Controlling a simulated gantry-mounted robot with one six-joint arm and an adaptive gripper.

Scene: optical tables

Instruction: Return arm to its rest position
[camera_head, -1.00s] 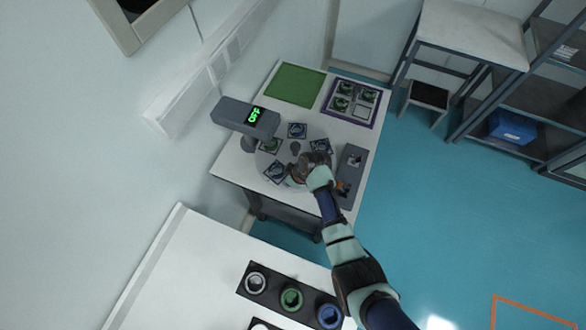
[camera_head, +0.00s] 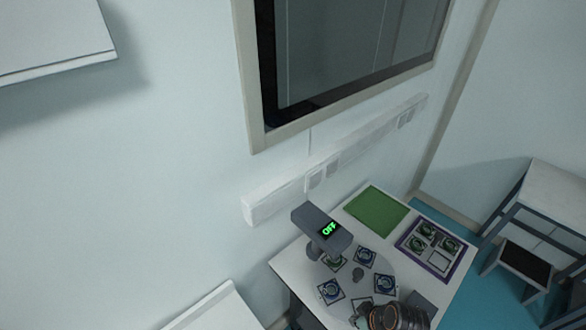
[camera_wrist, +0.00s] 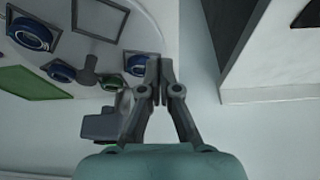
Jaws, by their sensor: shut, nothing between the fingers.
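My gripper shows in the wrist view (camera_wrist: 159,82), its two fingers closed together with nothing between them. It hangs over the round grey plate (camera_wrist: 75,60), beside a blue-ringed square mount (camera_wrist: 137,64). In the head view my wrist and gripper are at the bottom edge, partly cut off, over the near right side of the plate. The plate (camera_head: 343,279) carries several square mounts, such as a blue-ringed one (camera_head: 365,256), around a centre post (camera_head: 358,273). The rest of my arm is out of view.
A green mat (camera_head: 376,211) and a purple-edged tray (camera_head: 431,250) with several mounts lie at the table's back. A wall rail and a framed window stand behind. A stool (camera_head: 526,262) is at right.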

